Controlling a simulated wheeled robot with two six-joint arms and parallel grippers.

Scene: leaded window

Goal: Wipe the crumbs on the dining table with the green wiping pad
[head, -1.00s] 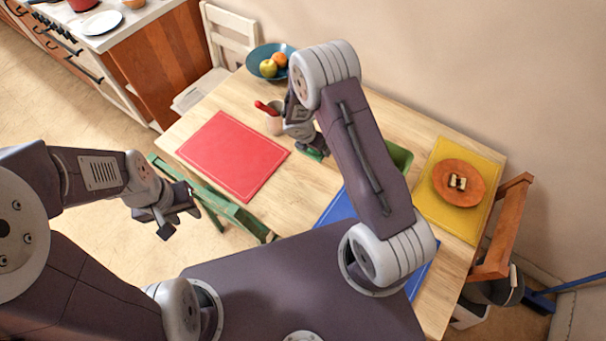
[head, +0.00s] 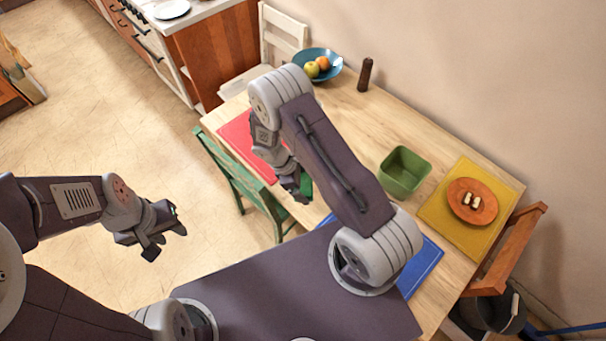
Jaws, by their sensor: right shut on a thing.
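The dining table (head: 345,110) is light wood and runs from upper left to lower right. My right gripper (head: 297,192) is shut on the green wiping pad (head: 306,187), by the table's near edge beside the red placemat (head: 237,138). The arm and gripper hide much of the pad, and I cannot tell whether it touches the table. I cannot make out any crumbs; my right arm covers part of the tabletop. My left gripper (head: 166,238) is open and empty over the floor, left of the table.
A green square bin (head: 405,172), a dark pepper mill (head: 365,75) and a blue fruit bowl (head: 322,66) stand on the table. An orange plate (head: 472,200) with food lies on a yellow placemat (head: 440,210). A green chair (head: 232,180) stands at the near side.

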